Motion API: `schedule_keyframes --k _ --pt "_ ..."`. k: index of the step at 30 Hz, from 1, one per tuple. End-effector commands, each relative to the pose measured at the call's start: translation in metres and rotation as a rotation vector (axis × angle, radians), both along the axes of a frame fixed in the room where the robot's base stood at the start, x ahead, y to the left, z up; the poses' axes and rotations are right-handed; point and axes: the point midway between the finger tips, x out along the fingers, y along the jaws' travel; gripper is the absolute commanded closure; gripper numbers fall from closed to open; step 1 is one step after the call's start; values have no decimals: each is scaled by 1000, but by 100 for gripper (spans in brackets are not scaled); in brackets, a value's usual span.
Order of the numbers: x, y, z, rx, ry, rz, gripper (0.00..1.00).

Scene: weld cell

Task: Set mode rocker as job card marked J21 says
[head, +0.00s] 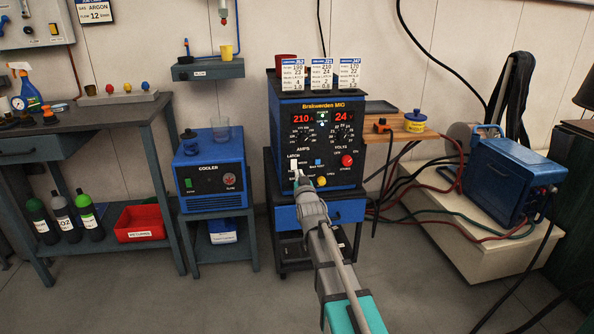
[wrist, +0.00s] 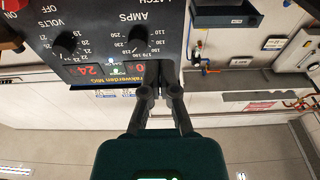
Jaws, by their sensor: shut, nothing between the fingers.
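The blue and black welder (head: 318,112) stands on a cart, its red displays reading 210 and 24. Three job cards stand on top; the middle one, marked J21 (head: 321,75), shows 210 and 24 in its upper lines, with smaller text unclear. The pale mode rocker (head: 293,164) is at the panel's lower left, under a LATCH label; its tilt cannot be told. My gripper (head: 300,179) is shut and empty, close in front of the panel just below the rocker; contact cannot be told. In the wrist view my gripper (wrist: 160,89) points at the panel; the rocker is hidden.
A blue button (head: 318,162), red knob (head: 347,160) and yellow button (head: 322,181) sit near my fingertips. The cooler (head: 209,172) stands to the left. A wooden shelf (head: 408,126) and cables are to the right. The floor in front is clear.

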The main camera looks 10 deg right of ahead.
Motion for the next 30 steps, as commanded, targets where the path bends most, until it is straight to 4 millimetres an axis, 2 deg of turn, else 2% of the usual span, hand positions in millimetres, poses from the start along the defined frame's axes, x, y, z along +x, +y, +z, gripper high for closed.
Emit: schedule_keyframes --k 1,6,20,26,30 --pt "-7 0 1 0 0 0 100" --pt "-13 0 2 0 0 0 100" --pt "-14 0 1 0 8 0 100" --pt "-22 0 -12 0 91 -3 100" --pt "-34 -1 -32 1 213 -7 100"
